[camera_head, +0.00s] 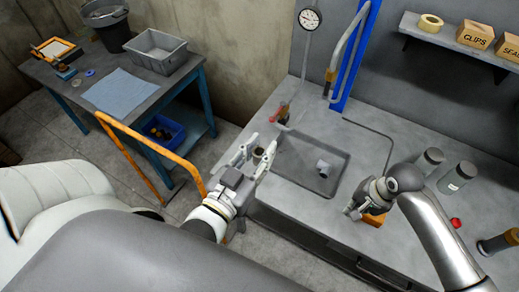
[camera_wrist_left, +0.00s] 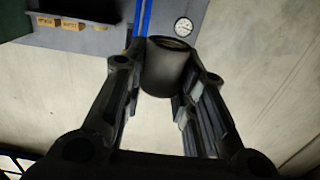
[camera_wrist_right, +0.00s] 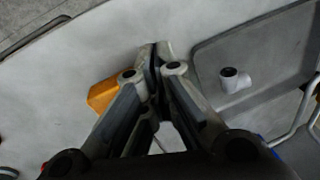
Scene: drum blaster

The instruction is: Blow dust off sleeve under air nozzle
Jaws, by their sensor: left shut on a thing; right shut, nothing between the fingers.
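The sleeve, a dark grey open-ended cylinder, shows between the fingers of my left gripper (camera_head: 256,157). In the left wrist view the sleeve (camera_wrist_left: 167,70) stands between the fingertips with its round opening visible. My left gripper is shut on it, in the air at the left edge of the sunken basin (camera_head: 310,184). A pale short elbow-shaped piece (camera_head: 322,168), possibly the air nozzle, is in the basin; it also shows in the right wrist view (camera_wrist_right: 235,80). My right gripper (camera_head: 352,211) is shut and empty, close beside an orange block (camera_head: 375,219) on the counter.
A pressure gauge (camera_head: 310,19) and blue post (camera_head: 356,55) stand behind the basin. A red-handled fitting (camera_head: 282,113) is at its back left corner. Grey cylinders (camera_head: 457,177) stand at the right. An orange rail (camera_head: 150,145) and a side table (camera_head: 75,95) are at the left.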

